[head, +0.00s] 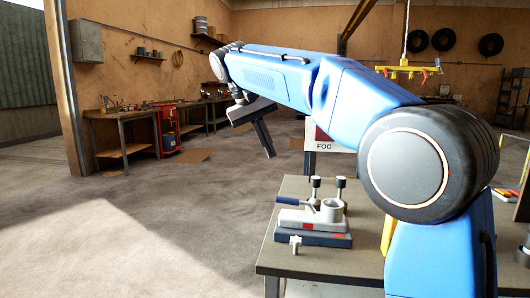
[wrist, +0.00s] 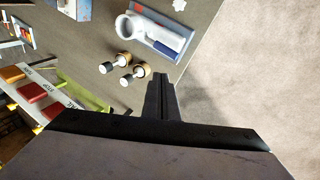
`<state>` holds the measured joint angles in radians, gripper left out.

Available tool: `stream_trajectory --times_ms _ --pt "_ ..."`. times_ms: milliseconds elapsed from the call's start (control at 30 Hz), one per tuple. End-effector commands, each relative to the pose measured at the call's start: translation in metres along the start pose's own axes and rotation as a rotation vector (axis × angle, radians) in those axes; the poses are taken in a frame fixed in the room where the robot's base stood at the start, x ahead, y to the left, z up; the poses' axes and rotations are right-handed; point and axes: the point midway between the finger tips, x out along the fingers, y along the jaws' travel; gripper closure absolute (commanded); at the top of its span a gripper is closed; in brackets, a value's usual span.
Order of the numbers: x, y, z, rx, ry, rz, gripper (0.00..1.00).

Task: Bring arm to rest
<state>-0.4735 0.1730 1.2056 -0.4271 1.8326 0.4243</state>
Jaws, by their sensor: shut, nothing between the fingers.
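My gripper (head: 270,154) shows in the head view at the end of my blue arm, pointing down beyond the table's left edge. In the wrist view its fingers (wrist: 161,78) are together with nothing between them. The gripper is apart from the table and touches nothing that I can see. My arm is raised and stretched across the upper middle of the head view, and it hides part of the room behind it.
A grey table (head: 300,260) holds a fixture with a grey ring and blue handle (head: 315,222) and two black-knobbed pegs (wrist: 123,60). Colored blocks (wrist: 31,92) lie in a rack. A workbench (head: 125,113) stands far left. The floor (head: 150,220) left of the table is clear.

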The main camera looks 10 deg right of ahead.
Motion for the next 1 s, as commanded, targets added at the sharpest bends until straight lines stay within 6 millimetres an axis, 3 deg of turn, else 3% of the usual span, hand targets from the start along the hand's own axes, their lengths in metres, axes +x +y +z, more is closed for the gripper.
stream_trajectory --times_ms 167,367,633,1000 --pt "0.009 0.018 0.015 -0.008 0.007 -0.023 1.00" --pt "0.038 0.051 0.053 -0.031 0.028 -0.086 1.00" --pt "0.085 0.085 0.118 -0.051 0.066 -0.171 1.00" --pt "0.160 0.103 0.218 -0.048 0.134 -0.280 1.00"
